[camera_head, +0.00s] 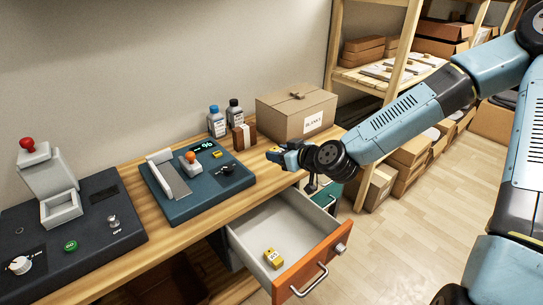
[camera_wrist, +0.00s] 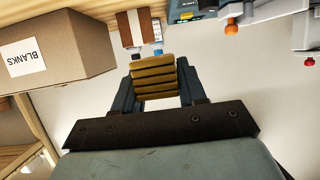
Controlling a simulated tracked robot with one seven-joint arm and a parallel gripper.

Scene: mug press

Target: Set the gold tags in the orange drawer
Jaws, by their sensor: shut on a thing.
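The orange-fronted drawer (camera_head: 310,262) is pulled open below the bench, with a pale grey inside. One gold tag (camera_head: 273,258) lies on its floor near the front. My gripper (camera_head: 280,155) is above the bench's right end, beyond the drawer and higher than it. It is shut on a ridged gold piece, apparently a gold tag, which shows between the fingers in the wrist view (camera_wrist: 155,80). Another small gold piece (camera_head: 217,154) sits on the blue device (camera_head: 195,190) on the bench; it is too small to identify for certain.
A cardboard box marked BLANKS (camera_head: 295,112) stands behind my gripper. Two bottles (camera_head: 216,122) and a small brown box (camera_head: 243,137) stand left of it. A dark press (camera_head: 70,225) is at the bench's left. The drawer is mostly empty.

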